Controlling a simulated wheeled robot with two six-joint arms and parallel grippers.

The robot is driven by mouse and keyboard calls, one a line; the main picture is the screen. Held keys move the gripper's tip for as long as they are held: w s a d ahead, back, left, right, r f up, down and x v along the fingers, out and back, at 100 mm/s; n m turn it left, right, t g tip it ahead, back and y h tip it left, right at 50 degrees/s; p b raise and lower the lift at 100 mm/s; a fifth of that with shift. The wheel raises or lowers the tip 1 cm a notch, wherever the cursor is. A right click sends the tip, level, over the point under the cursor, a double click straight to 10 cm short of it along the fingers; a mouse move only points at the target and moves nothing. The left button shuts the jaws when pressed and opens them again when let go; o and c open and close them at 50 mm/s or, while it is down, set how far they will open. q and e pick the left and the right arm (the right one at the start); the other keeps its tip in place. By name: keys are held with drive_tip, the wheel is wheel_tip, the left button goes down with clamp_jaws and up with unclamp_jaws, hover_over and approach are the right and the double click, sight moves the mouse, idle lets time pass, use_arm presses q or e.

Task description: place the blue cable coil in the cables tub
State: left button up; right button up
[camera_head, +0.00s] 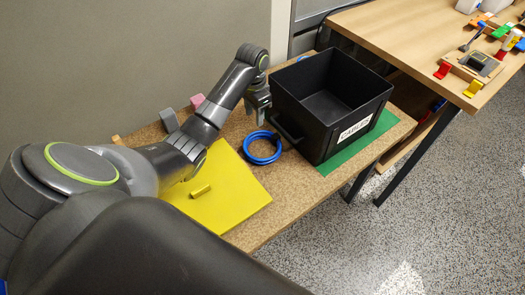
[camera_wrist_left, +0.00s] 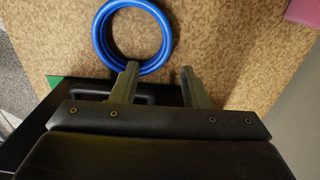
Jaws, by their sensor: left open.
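The blue cable coil (camera_head: 262,158) lies flat on the brown bench, between a yellow mat and the tub. It also shows at the top of the left wrist view (camera_wrist_left: 164,42). The black cables tub (camera_head: 318,130) has a white label on its front and a handle on its left side; its visible inside is empty. My left gripper (camera_head: 260,116) is open, beside the tub's left wall and near the coil. In the left wrist view its fingers (camera_wrist_left: 160,72) point toward the coil's lower right edge, with nothing held. My right gripper is not in view.
The tub stands on a green mat (camera_head: 350,150). The yellow mat (camera_head: 235,205) bears a small yellow block (camera_head: 201,191). A pink block (camera_head: 198,101) and a grey block (camera_head: 169,119) stand near the wall. A wooden table (camera_head: 400,35) with coloured items is at upper right.

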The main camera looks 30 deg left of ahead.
sight(254, 135)
use_arm(q)
wheel_tip(254, 135, down, 3)
drive_tip(key=shift+r, duration=0.1)
drive_tip(key=shift+f, duration=0.85)
drive_tip(key=f, duration=0.4)
drive_tip(key=shift+a+f+p, duration=0.2)
drive_tip(key=shift+f+p, duration=0.1)
drive_tip(key=shift+p, duration=0.1)
drive_tip(key=shift+c, duration=0.5)
clamp_jaws()
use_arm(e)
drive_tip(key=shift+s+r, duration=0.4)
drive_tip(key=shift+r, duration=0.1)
